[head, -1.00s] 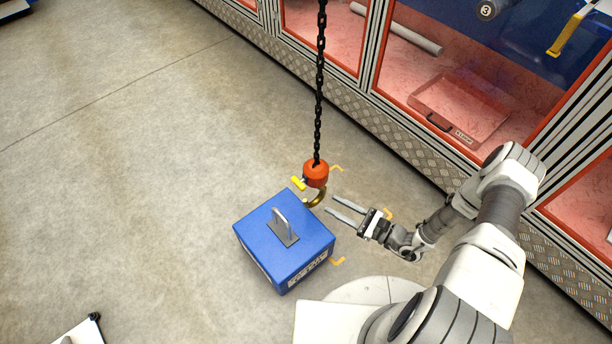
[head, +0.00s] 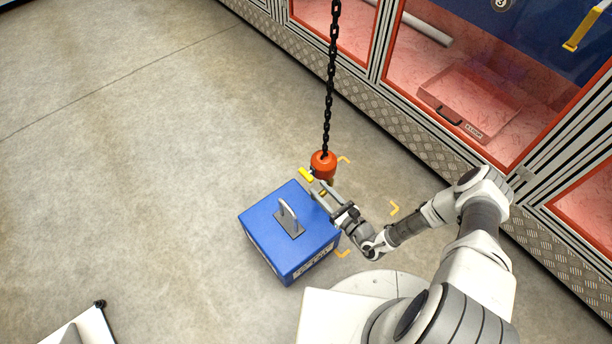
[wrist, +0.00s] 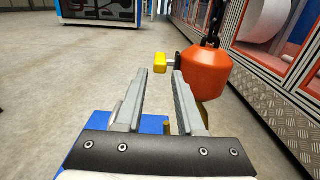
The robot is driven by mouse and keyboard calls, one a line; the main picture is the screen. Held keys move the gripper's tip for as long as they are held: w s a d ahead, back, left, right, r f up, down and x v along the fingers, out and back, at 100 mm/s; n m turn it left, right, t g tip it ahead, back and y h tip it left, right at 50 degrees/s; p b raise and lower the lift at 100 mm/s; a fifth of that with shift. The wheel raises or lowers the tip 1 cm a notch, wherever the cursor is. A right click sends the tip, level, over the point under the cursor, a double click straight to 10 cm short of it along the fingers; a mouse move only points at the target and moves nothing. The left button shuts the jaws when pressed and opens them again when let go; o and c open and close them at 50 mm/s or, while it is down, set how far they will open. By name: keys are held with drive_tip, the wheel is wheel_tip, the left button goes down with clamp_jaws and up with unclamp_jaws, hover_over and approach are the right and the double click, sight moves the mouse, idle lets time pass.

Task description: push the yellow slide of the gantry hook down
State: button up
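The gantry hook's orange-red body (head: 322,164) hangs on a black chain, and it also shows at the right in the wrist view (wrist: 203,72). The yellow slide (head: 306,174) sticks out from its left side. In the wrist view the slide (wrist: 160,62) appears beyond and between my fingertips, with no visible contact. The brass hook (wrist: 203,113) is mostly hidden behind my right finger. My gripper (head: 314,189) is open, with nothing between its fingers that I can see it holding.
A blue box (head: 262,228) with a grey metal handle (head: 289,217) stands on the floor below and left of the hook. A red-framed glazed cabinet (head: 455,95) runs along the right. The black chain (head: 330,90) rises above the hook.

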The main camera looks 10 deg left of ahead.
sight(312, 181)
drive_tip(key=b+x, duration=0.1)
drive_tip(key=x, duration=0.6)
drive_tip(key=shift+w+a, duration=0.25)
drive_tip(key=shift+a, duration=0.05)
clamp_jaws()
idle(1.0)
